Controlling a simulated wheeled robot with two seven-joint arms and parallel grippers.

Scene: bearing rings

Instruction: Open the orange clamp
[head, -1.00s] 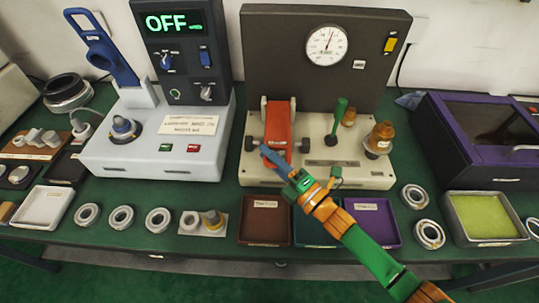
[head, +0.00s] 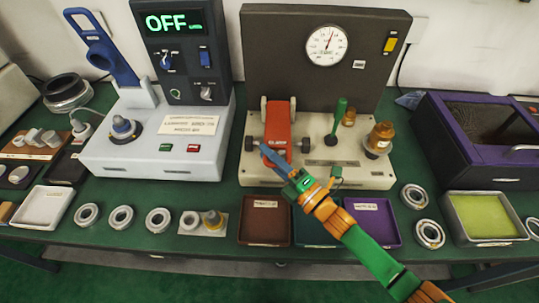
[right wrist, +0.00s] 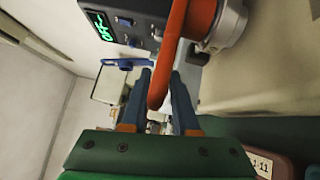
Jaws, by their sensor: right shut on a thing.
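The orange clamp (head: 278,125) is on the front of the beige press base, its orange lever sloping down toward me between two dark round knobs. My right gripper (head: 272,155) reaches the lower end of this lever from the front right. In the right wrist view the orange lever (right wrist: 177,60) runs down between the two blue fingers of my right gripper (right wrist: 162,85), which are shut on it. The fingers partly hide the lever's lower end in the head view. My left gripper is not in view.
A white heater unit (head: 150,150) with an OFF display stands to the left.

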